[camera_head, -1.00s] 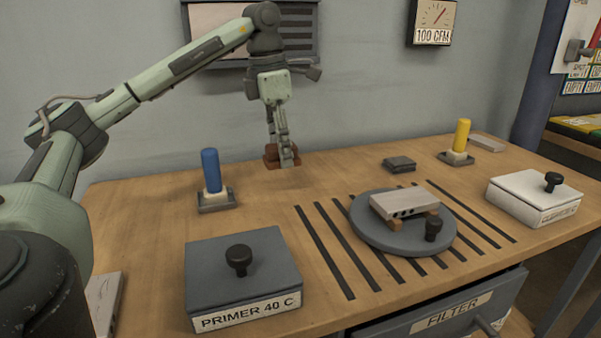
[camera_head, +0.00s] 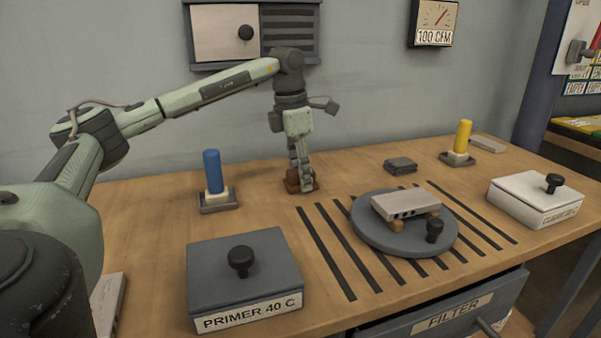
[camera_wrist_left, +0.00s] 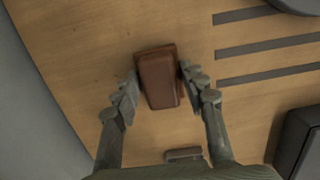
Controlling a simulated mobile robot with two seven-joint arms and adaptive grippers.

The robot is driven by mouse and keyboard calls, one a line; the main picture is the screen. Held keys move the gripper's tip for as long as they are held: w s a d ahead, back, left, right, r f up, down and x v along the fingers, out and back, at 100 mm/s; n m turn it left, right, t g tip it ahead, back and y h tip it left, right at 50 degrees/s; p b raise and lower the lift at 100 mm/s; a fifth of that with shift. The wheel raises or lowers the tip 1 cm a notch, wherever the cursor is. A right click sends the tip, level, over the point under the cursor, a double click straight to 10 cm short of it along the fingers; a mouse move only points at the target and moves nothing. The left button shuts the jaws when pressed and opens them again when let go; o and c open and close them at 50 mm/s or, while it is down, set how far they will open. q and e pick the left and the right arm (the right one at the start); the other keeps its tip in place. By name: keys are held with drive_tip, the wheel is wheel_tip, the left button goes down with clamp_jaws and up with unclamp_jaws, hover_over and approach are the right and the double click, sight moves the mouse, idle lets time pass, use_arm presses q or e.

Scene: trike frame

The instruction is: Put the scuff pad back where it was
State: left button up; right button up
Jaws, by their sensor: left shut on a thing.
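The reddish-brown scuff pad (camera_head: 291,186) is at the back of the workbench, between the blue bottle and the striped area. It also shows in the left wrist view (camera_wrist_left: 160,82) as a rounded block between the two fingers, with a darker brown edge at its far end. My left gripper (camera_head: 303,187) points down and is shut on the pad, one finger on each side. The fingers hide part of the pad in the head view. I cannot tell whether it touches the bench or hangs just above it. My right gripper is not in view.
A blue bottle (camera_head: 212,172) stands left of the gripper. A grey PRIMER box (camera_head: 245,270) is in front. A round turntable (camera_head: 370,239) carries a grey block (camera_head: 407,205). A dark grey pad (camera_head: 400,165), yellow bottle (camera_head: 463,137) and white box (camera_head: 530,195) are to the right.

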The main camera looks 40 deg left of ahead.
sight(295, 171)
use_arm(q)
drive_tip(key=o, duration=1.1)
drive_tip(key=shift+f, duration=0.1)
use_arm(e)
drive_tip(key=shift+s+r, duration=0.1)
use_arm(q)
drive_tip(key=shift+r, duration=0.6)
drive_tip(key=r, duration=0.3)
drive_tip(key=s+r, duration=0.1)
drive_tip(key=r, duration=0.3)
drive_tip(key=r+p, duration=0.1)
drive_tip(key=r, duration=0.3)
drive_tip(key=shift+s+a, duration=0.15)
drive_tip(key=shift+a, duration=0.15)
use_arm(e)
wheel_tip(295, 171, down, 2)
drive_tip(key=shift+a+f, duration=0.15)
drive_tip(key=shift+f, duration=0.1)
